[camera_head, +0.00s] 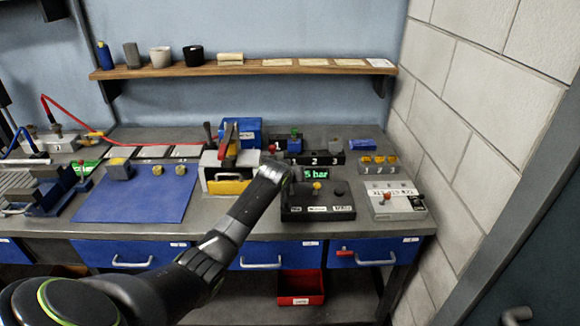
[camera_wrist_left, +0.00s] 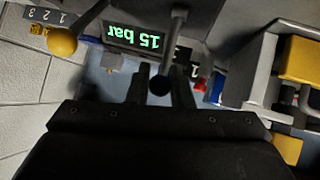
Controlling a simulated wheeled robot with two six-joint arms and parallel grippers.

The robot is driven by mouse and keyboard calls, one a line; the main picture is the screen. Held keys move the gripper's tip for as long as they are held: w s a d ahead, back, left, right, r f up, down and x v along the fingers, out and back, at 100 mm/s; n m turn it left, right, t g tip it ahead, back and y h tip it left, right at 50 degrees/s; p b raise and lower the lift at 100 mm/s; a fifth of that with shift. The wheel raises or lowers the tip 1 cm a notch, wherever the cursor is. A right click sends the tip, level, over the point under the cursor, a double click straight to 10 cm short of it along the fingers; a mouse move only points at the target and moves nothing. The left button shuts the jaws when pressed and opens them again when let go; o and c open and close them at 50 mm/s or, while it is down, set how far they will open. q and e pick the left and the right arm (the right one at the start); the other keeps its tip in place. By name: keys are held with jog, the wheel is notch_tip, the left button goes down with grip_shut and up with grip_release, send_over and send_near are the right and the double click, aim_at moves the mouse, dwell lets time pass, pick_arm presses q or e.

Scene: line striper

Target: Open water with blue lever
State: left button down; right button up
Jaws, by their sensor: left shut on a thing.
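A black control box (camera_head: 318,212) stands on the bench, with a green-lit display (camera_head: 316,173) at its back. The display reads 15 bar, upside down, in the left wrist view (camera_wrist_left: 135,38). The box carries a yellow knob (camera_head: 317,186) and a dark knob (camera_head: 339,191). My left gripper (camera_head: 277,168) is at the box's left side. In the left wrist view its fingers (camera_wrist_left: 160,90) are shut around a grey lever (camera_wrist_left: 178,30) with a dark ball knob (camera_wrist_left: 160,85); whether the knob is blue I cannot tell. My right gripper is out of view.
A white and yellow machine (camera_head: 228,170) with a red handle stands left of the gripper. A blue mat (camera_head: 130,205) lies further left. A wooden shelf (camera_head: 240,68) hangs above.

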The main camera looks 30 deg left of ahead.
pick_arm(q)
jog(key=shift+w+a+r+g, duration=0.2)
jog(key=shift+w+g, duration=0.1)
jog(key=shift+g, duration=0.1)
jog(key=shift+w+a+f+g+h+p, duration=0.2)
jog(key=shift+w+f+g+h+p, duration=0.15)
jog(key=shift+g+h, duration=0.25)
jog(key=shift+w+a+f+n+g+h+b, duration=0.3)
jog(key=shift+w+g+h+b, duration=0.15)
jog(key=shift+g, duration=0.45)
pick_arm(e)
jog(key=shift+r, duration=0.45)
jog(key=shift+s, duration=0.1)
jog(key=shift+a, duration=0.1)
pick_arm(q)
jog(key=c, duration=1.3)
grip_release()
jog(key=shift+w+f, duration=0.1)
jog(key=shift+r, duration=0.2)
jog(key=shift+s+r, duration=0.4)
jog(key=shift+r, duration=0.1)
jog(key=b+v, duration=0.1)
jog(key=v, duration=1.5)
jog(key=shift+w+b, duration=0.15)
jog(key=shift+b, duration=0.25)
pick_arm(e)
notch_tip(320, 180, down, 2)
